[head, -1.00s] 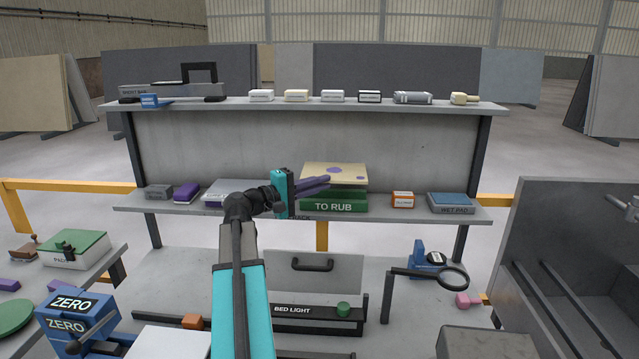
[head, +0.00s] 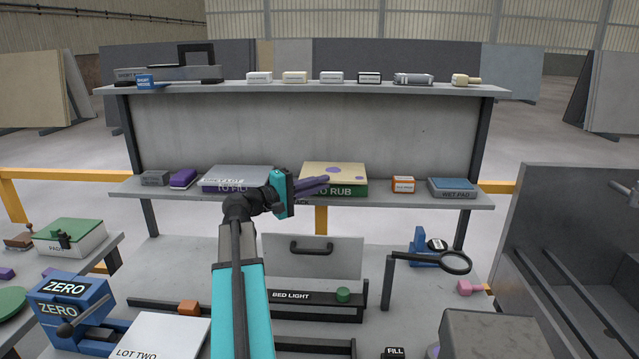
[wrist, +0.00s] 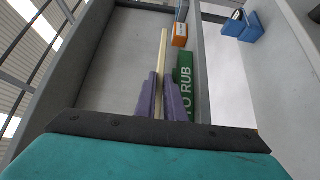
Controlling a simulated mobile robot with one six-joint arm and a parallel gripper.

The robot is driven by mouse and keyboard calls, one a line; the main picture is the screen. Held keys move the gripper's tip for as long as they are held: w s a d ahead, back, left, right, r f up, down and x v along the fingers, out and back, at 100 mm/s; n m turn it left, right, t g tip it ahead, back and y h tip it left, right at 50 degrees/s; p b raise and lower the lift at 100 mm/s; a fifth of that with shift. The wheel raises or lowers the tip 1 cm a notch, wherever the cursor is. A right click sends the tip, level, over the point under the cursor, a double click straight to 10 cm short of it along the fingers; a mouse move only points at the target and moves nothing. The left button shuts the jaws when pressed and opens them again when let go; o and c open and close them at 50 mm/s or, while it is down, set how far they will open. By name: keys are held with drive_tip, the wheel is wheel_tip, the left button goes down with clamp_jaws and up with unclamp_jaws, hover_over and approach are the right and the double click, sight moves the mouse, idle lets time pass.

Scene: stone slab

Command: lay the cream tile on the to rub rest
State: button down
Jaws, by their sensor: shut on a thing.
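The cream tile (head: 334,171), with purple blotches, lies flat at the green TO RUB rest (head: 352,190) on the lower shelf. In the head view no gap shows between tile and rest; I cannot tell whether they touch. My gripper (head: 326,181) reaches in from the left, its purple fingers shut on the tile's near left edge and covering part of the rest's lettering. In the wrist view the tile (wrist: 163,50) is edge-on between the fingers (wrist: 160,80), beside the green rest (wrist: 186,75).
A grey TO FILL block (head: 238,178) stands left of my gripper, with a purple block (head: 183,179) farther left. An orange-and-white box (head: 402,185) and a WET PAD (head: 453,189) stand to the right. The upper shelf (head: 300,89) runs above.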

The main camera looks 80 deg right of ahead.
drive_tip(key=shift+f+b, duration=1)
drive_tip(key=shift+f, duration=0.55)
drive_tip(key=c, duration=1.8)
unclamp_jaws()
drive_tip(key=shift+o, duration=0.2)
drive_tip(key=shift+f, duration=0.1)
drive_tip(key=shift+a, duration=0.1)
drive_tip(key=b+v, duration=0.3)
drive_tip(key=v, duration=1)
drive_tip(key=shift+w+a, duration=0.2)
drive_tip(key=shift+w, duration=0.1)
